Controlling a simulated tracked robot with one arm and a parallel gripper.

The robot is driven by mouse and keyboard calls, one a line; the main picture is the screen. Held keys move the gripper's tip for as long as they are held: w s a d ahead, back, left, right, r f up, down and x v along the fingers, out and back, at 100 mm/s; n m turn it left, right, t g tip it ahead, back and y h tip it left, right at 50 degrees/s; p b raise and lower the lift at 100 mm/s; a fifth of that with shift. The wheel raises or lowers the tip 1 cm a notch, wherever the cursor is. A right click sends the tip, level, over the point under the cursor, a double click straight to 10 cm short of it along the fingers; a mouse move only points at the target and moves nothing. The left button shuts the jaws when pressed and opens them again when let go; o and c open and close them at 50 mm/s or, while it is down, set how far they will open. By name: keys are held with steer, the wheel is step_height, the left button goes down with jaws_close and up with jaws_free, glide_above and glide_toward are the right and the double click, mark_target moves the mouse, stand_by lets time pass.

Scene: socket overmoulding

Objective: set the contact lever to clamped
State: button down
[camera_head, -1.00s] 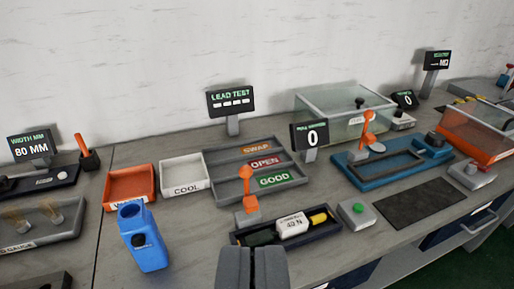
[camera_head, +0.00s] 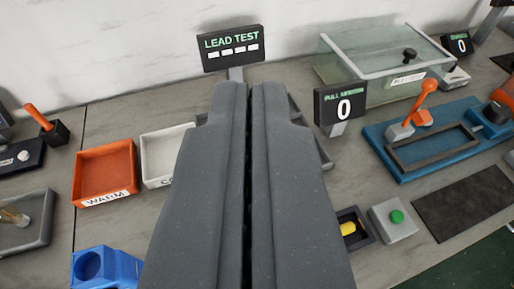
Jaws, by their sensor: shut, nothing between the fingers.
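My gripper (camera_head: 249,95) is shut and empty. It fills the middle of the view, pointing away from me toward the lead test display (camera_head: 232,47). An orange-knobbed lever on a grey block stood in front of the sorting tray a second ago; the gripper now hides it, so its position and any contact with it cannot be seen. Another orange lever (camera_head: 427,91) stands on the blue fixture (camera_head: 382,139) at the right, tilted slightly. No label shows which of them is the contact lever.
An orange WARM tray (camera_head: 104,148) and a white tray (camera_head: 154,142) lie left of my gripper. A blue container (camera_head: 112,262) is at the lower left. The pull display (camera_head: 340,104), a green-button box (camera_head: 385,222) and a dark mat (camera_head: 450,200) are at the right.

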steer(key=w+f+g+p, duration=0.5)
steer(key=w+g+p, duration=0.1)
steer(key=w+p, duration=0.8)
step_height(320, 180, down, 11)
steer(key=w+m+g+h+p, duration=0.1)
steer(key=g+p, duration=0.7)
steer(key=p, duration=0.9)
steer(key=shift+w+a+m+g+h, duration=0.2)
steer(key=shift+w+m+g+h, duration=0.1)
steer(key=shift+w, duration=0.55)
